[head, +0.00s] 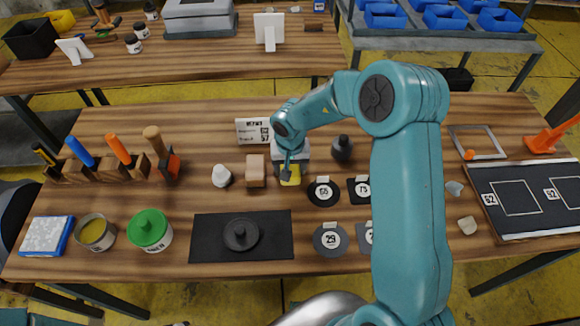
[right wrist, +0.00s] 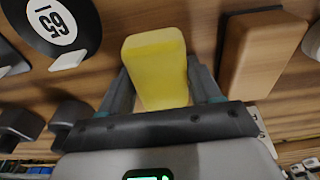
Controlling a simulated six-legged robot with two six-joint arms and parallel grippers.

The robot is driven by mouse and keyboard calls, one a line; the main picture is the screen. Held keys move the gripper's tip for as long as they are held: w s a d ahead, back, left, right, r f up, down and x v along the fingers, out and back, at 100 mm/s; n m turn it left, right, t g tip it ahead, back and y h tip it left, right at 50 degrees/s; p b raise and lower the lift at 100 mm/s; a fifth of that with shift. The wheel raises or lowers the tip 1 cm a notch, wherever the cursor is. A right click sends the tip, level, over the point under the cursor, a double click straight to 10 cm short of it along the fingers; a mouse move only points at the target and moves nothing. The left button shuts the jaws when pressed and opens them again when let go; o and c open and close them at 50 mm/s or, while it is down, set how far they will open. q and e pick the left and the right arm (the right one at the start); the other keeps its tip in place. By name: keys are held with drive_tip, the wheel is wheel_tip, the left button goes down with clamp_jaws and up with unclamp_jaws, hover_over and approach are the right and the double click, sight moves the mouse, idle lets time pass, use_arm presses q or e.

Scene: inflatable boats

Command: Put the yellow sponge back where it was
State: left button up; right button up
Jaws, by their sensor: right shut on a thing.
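The yellow sponge (head: 291,177) is in the middle of the wooden workbench (head: 205,195) in the head view. My right gripper (head: 288,166) is above the bench and shut on the sponge. In the right wrist view the sponge (right wrist: 157,62) sits between the two fingers of my right gripper (right wrist: 165,88). I cannot tell whether the sponge touches the bench top. My arm hides part of the bench right of the middle. My left gripper is not in view.
A wooden block (head: 256,171) stands close left of the sponge, with a white knob-like piece (head: 222,175) beyond it. A black numbered disc (head: 323,191) lies close to its right. A dark bottle (head: 342,148) and a white sign (head: 254,131) stand behind. A black mat (head: 205,225) lies in front.

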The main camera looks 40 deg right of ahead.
drive_tip(key=shift+s+r, duration=0.1)
drive_tip(key=o, duration=1)
drive_tip(key=shift+f, duration=0.2)
drive_tip(key=shift+r, duration=0.15)
drive_tip(key=r, duration=0.4)
drive_tip(key=r+p, duration=0.1)
drive_tip(key=r, duration=0.3)
drive_tip(key=s+r+p, duration=0.1)
drive_tip(key=r, duration=0.3)
drive_tip(key=shift+s+a, duration=0.1)
drive_tip(key=shift+a, duration=0.3)
